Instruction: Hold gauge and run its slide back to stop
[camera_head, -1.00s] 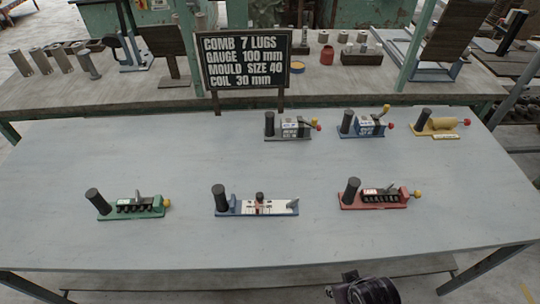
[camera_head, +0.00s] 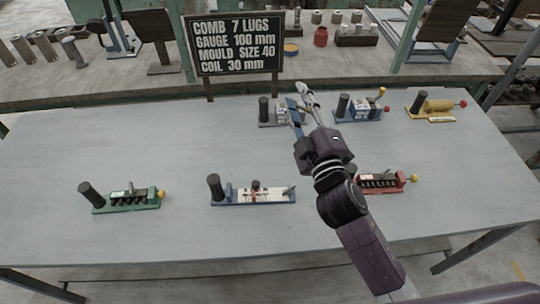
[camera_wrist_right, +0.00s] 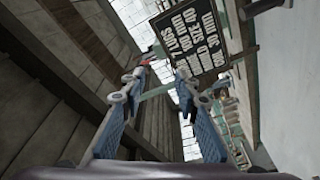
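The gauge (camera_head: 270,197) lies in the front middle of the table in the head view. It has a blue base, a white marked face and a black upright handle (camera_head: 215,188) at its left end. Its slide (camera_head: 255,192), dark-topped with red, sits near the middle of the face. A blue upright stands near the handle, and a grey slanted piece stands at the right end. My right gripper (camera_head: 301,98) is above the table, behind and right of the gauge, apart from it. In the right wrist view its fingers (camera_wrist_right: 159,85) are spread and empty. My left gripper is out of view.
A green device (camera_head: 128,202) lies left of the gauge and a red one (camera_head: 380,184) right, partly behind my arm. Grey (camera_head: 272,120), blue (camera_head: 360,111) and yellow (camera_head: 435,109) devices stand behind. A black sign (camera_head: 234,45) stands at the back.

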